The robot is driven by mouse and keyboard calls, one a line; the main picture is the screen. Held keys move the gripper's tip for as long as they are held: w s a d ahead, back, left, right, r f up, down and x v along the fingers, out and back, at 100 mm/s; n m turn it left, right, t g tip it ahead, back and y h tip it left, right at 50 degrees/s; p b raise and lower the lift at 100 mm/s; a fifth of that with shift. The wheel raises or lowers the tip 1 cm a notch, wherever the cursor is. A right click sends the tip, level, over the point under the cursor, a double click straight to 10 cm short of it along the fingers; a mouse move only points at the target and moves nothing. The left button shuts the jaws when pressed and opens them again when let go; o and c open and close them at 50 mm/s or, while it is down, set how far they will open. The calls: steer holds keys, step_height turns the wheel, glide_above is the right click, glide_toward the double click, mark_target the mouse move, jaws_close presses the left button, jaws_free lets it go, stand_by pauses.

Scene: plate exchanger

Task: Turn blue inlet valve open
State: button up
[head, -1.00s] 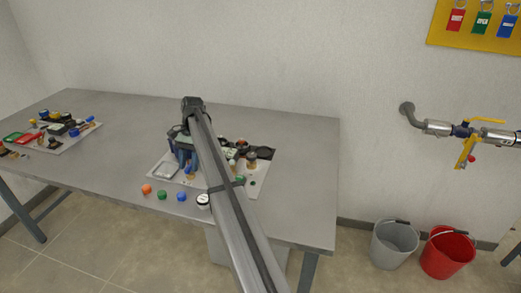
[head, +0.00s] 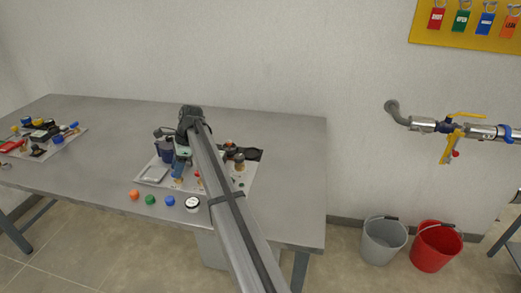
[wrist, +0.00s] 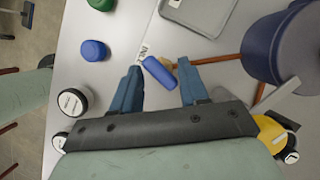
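A short blue lever handle (wrist: 159,72) lies near a small printed label on the pale board, slanted in the wrist view. I take it to be the blue inlet valve's handle. My gripper (wrist: 160,84) is open, with one blue finger on each side of the handle and gaps visible on both sides. Whether the fingers are down at the handle's height is unclear. In the head view my gripper (head: 181,168) is over the board (head: 153,182), and my arm hides part of it; I cannot make out the handle there.
A dark blue cylinder (wrist: 285,45) stands right of the fingers, with a copper pipe (wrist: 225,57) nearby. A grey tray (wrist: 198,12) lies above. Blue (wrist: 93,50) and green (wrist: 101,4) caps and a round gauge (wrist: 73,101) sit to the left. The table's rear left (head: 110,120) is clear.

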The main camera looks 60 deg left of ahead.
steer(key=m, duration=0.2)
steer(key=m+y, duration=0.1)
steer(key=m, duration=0.1)
steer(key=m+t+y, duration=0.1)
steer(key=m, duration=0.1)
steer(key=shift+s+d, duration=0.15)
steer(key=shift+d, duration=0.1)
steer(key=shift+r+m+y, duration=0.25)
steer(key=shift+m+y, duration=0.05)
steer(key=shift+m, duration=0.1)
steer(key=v, duration=1.4)
steer(key=w+d+f+m+t, duration=0.1)
steer(key=w+d+f+m, duration=0.1)
steer(key=w+d, duration=0.4)
steer(key=w+d+f+m+t, duration=0.1)
steer(key=w+d, duration=0.5)
steer(key=w, duration=0.7)
steer(key=shift+w+d+f+m, duration=0.4)
steer(key=shift+f+m, duration=0.3)
steer(key=shift+f, duration=0.1)
